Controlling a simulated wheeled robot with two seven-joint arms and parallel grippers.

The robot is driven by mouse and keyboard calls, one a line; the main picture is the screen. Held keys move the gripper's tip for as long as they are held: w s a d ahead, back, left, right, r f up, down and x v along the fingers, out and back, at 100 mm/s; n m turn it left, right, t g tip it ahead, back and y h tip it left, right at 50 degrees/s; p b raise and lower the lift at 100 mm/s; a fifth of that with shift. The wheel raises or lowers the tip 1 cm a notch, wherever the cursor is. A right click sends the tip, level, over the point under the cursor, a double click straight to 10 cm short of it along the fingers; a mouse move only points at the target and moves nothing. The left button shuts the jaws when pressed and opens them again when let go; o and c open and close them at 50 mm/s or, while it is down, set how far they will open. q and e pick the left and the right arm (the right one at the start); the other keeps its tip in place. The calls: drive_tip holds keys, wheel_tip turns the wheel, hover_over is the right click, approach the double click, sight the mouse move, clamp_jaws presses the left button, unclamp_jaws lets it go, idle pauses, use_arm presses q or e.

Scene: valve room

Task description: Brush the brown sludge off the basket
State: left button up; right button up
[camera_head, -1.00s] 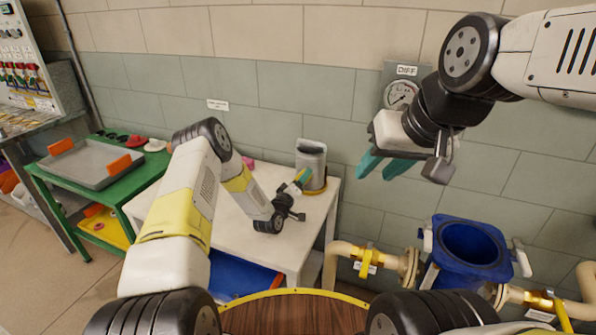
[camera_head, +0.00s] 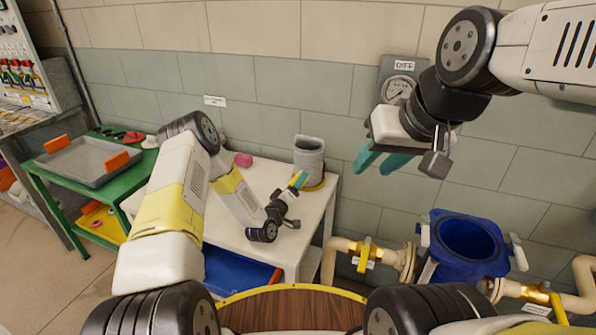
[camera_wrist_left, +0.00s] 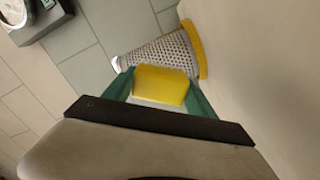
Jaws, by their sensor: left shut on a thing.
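The basket (camera_head: 310,158) is a grey perforated cylinder standing upright on the white table, with a yellow ring at its base. It also shows in the left wrist view (camera_wrist_left: 158,50), just beyond the fingertips. My left gripper (camera_head: 301,180) is close beside the basket, on its near left side. It is shut on a yellow block-shaped thing, apparently the brush (camera_wrist_left: 160,86). Its bristles are hidden, and I cannot tell whether it touches the basket. I cannot make out brown sludge. My right gripper (camera_head: 371,170) is open and empty, raised before the wall.
The white table (camera_head: 250,240) has a pink block (camera_head: 243,160) at the back. A green table (camera_head: 60,185) with a grey tray (camera_head: 88,163) stands left. A blue strainer body (camera_head: 465,250) with pipes stands right. A gauge (camera_head: 398,90) hangs on the wall.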

use_arm(q)
drive_tip(key=shift+s+a, duration=0.2)
drive_tip(key=shift+s, duration=0.25)
drive_tip(key=shift+v, duration=1.5)
